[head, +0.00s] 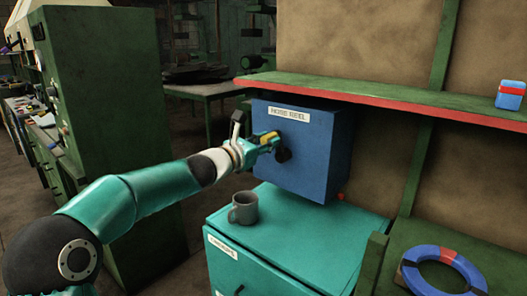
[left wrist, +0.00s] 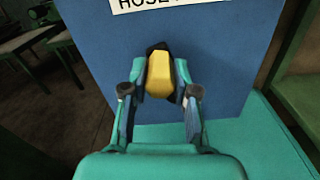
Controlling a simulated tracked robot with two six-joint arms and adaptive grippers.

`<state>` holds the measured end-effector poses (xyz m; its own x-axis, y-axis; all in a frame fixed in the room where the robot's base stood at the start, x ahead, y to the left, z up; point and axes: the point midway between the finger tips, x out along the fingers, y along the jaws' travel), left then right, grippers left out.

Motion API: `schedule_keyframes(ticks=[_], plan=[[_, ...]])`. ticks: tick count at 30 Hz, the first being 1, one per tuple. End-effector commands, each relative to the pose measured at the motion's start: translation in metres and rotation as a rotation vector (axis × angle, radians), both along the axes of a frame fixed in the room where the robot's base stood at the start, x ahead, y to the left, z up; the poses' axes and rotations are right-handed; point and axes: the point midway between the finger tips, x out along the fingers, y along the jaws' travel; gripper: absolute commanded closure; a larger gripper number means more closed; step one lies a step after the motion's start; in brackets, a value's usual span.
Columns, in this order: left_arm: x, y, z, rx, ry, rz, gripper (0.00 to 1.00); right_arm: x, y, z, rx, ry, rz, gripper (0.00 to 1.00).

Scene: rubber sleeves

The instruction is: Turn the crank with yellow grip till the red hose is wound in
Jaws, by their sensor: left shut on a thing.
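The blue hose reel box (head: 305,165), labelled "HOSE REEL", hangs on the wall above a teal cabinet. The crank's yellow grip (head: 268,136) is in front of the box's face; a dark crank part (head: 283,155) shows beside it. My left gripper (head: 265,142) reaches in from the left and is shut on the yellow grip. In the left wrist view the yellow grip (left wrist: 160,75) lies between the two fingers. A small red bit (head: 340,196) shows at the box's lower right; I cannot tell how much hose is out. My right gripper is not in view.
A grey mug (head: 243,208) stands on the teal cabinet (head: 300,225) below my left gripper. A green shelf with a red edge (head: 400,98) runs above the box, with a red and blue item (head: 510,95). A blue and red ring (head: 440,270) lies at the lower right.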

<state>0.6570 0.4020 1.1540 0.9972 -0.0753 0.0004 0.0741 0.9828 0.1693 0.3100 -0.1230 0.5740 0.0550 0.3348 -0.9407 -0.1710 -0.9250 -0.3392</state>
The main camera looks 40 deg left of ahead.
Motion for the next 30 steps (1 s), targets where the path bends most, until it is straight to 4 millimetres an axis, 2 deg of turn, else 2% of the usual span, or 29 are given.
schedule_keyframes(ticks=[1, 10, 18, 29, 30], plan=[[0.0, -0.003, -0.004, 0.034, -0.005, -0.002, 1.0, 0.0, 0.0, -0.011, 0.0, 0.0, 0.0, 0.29], [-0.001, -0.013, 0.0, 0.211, -0.018, -0.002, 1.0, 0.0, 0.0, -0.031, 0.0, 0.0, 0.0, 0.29], [-0.001, -0.017, 0.001, 0.277, -0.02, -0.003, 1.0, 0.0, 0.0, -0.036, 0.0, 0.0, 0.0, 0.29], [-0.001, -0.017, 0.001, 0.281, -0.02, -0.004, 1.0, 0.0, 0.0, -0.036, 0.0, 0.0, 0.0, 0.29], [-0.001, -0.017, 0.001, 0.281, -0.02, -0.004, 0.67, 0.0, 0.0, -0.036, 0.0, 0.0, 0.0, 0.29]])
